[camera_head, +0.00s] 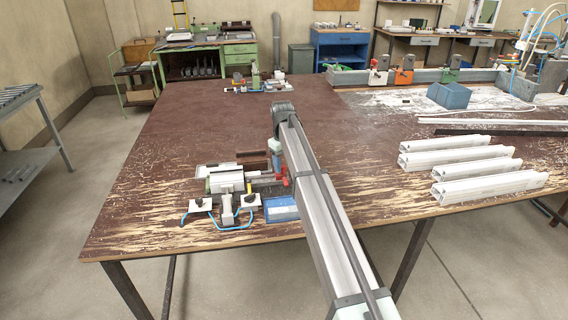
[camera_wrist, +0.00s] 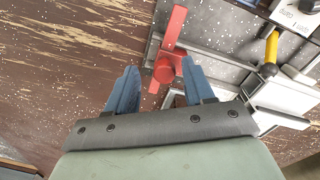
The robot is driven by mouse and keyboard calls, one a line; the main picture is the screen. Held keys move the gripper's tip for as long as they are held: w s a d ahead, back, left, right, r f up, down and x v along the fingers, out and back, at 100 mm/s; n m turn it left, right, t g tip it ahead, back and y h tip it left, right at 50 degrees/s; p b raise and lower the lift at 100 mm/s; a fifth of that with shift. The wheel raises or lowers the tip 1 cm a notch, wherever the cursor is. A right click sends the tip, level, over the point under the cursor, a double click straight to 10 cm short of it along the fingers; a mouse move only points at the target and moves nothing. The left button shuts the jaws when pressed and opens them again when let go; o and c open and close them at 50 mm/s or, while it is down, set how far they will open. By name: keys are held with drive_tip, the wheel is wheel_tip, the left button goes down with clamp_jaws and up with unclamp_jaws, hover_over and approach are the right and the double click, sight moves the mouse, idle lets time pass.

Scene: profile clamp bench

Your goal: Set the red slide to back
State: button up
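The red slide (camera_wrist: 174,45) is a red bar with a wider block at its lower end, beside a metal rail of the clamp fixture in the wrist view. Red parts (camera_head: 285,179) also show below my gripper in the head view, partly hidden by my arm. My gripper (camera_wrist: 159,67) is open, with its two blue fingers apart. The red block appears between the fingertips, nearer the right finger; I cannot tell whether they touch. The clamp fixture (camera_head: 226,180) stands near the table's front left.
A yellow handle (camera_wrist: 271,47) and a white labelled plate (camera_wrist: 296,15) are to the right of the slide. White profiles (camera_head: 490,183) lie on the right of the table. Another fixture (camera_head: 255,82) stands at the back. The table's left middle is clear.

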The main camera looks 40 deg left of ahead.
sight(283, 167)
wheel_tip(283, 167, up, 14)
drive_tip(key=shift+s, duration=0.3)
idle(0.4)
drive_tip(key=shift+f, duration=0.15)
